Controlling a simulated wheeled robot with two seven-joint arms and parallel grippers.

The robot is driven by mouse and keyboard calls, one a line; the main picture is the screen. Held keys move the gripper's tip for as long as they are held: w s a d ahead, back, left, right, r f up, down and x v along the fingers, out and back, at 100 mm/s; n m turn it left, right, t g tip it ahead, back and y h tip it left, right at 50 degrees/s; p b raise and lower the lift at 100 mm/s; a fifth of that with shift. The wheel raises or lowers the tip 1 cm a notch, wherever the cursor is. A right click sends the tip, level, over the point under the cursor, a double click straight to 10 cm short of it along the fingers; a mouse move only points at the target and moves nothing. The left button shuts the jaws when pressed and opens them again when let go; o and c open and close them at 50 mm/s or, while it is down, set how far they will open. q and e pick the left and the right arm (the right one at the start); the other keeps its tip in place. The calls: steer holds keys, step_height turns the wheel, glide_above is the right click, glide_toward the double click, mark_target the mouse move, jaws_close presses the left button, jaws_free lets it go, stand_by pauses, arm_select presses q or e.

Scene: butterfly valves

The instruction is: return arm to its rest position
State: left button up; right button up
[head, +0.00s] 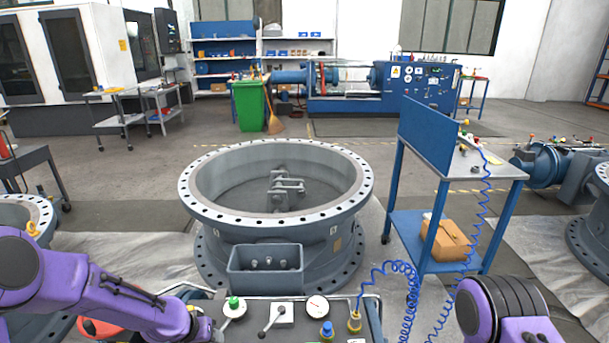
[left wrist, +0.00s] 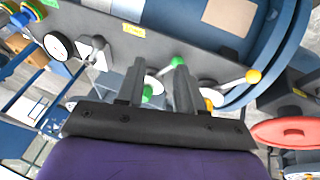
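My left arm (head: 110,300), purple, comes in from the lower left and reaches to the left end of the control panel (head: 255,312). In the left wrist view its gripper (left wrist: 160,70) has two dark fingers standing apart with a gap between them. A green knob (left wrist: 178,61) shows close to the right fingertip, with another green part (left wrist: 147,92) seen through the gap; I cannot tell whether either is touched. In the head view a green-topped knob (head: 234,303) is on the panel beside the arm's end. My right arm (head: 505,312) shows at the lower right; its gripper is out of view.
A large flanged butterfly valve (head: 218,218) stands behind the panel, with a grey box (head: 266,282) at its front. The panel carries a lever (head: 271,320) and gauge (head: 317,307). A blue workstand (head: 427,135) and coiled blue hose (head: 405,275) are right.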

arm_select(q)
steer(key=s+a+f+n+y, duration=0.2)
steer(key=s+f, duration=0.1)
steer(key=s, duration=0.8)
steer(key=s+a+f+n+y, duration=0.2)
steer(key=s+f, duration=0.1)
steer(key=s, duration=0.7)
steer(key=s+a+f+n+g+y, duration=0.1)
steer(key=s+a+f, duration=0.1)
steer(key=s, duration=0.9)
steer(key=shift+s+f+n+y, duration=0.3)
steer(key=shift+f+n+y, duration=0.1)
steer(key=shift+f, duration=0.45)
